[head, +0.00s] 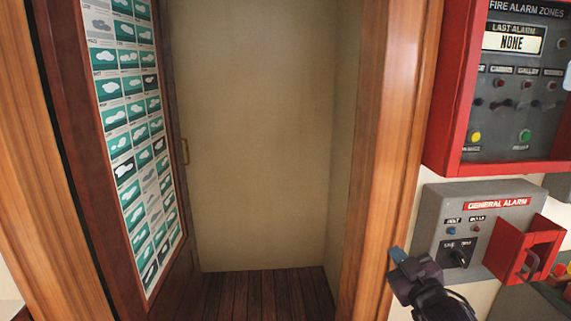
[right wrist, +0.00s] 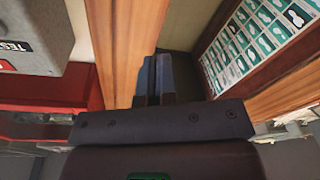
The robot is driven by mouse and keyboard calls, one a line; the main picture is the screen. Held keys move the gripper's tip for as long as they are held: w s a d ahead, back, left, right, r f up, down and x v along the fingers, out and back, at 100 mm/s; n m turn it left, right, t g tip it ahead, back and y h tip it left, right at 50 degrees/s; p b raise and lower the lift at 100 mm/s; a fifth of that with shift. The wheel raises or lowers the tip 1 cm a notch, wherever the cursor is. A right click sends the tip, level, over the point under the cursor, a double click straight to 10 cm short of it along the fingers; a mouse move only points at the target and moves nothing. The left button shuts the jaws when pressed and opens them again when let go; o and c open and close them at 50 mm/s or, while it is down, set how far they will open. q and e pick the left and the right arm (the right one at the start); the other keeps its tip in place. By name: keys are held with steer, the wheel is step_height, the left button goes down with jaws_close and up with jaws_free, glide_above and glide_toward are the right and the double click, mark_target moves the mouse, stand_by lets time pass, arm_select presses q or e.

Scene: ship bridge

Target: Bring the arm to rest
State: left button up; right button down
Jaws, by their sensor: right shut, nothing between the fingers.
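My right gripper (head: 398,265) is in the lower right of the head view, in front of the wooden door frame and left of the general alarm box. It is shut and empty. In the right wrist view its two fingers (right wrist: 157,80) lie together, pointing toward the wooden frame and the doorway. I see no contact between the gripper and anything, though the gap to the frame is hard to judge. My left gripper is not in view.
A grey general alarm box (head: 435,225) with a red hinged cover (head: 522,252) is right of the gripper. Above it hangs a red fire alarm panel (head: 443,120). An open door with a cloud chart (head: 135,120) stands left. The doorway's wooden floor (head: 265,295) is clear.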

steer(key=s+d+f+m+g+h, duration=0.1)
steer(key=s+f+m+g+h, duration=0.1)
steer(key=s+f, duration=1.2)
steer(key=s+d+f+m+g+h, duration=0.1)
steer(key=s+f+m+g, duration=0.3)
steer(key=s+f, duration=1)
steer(key=shift+d+g+h, duration=0.4)
steer(key=shift+d, duration=0.35)
steer(key=shift+f, duration=0.1)
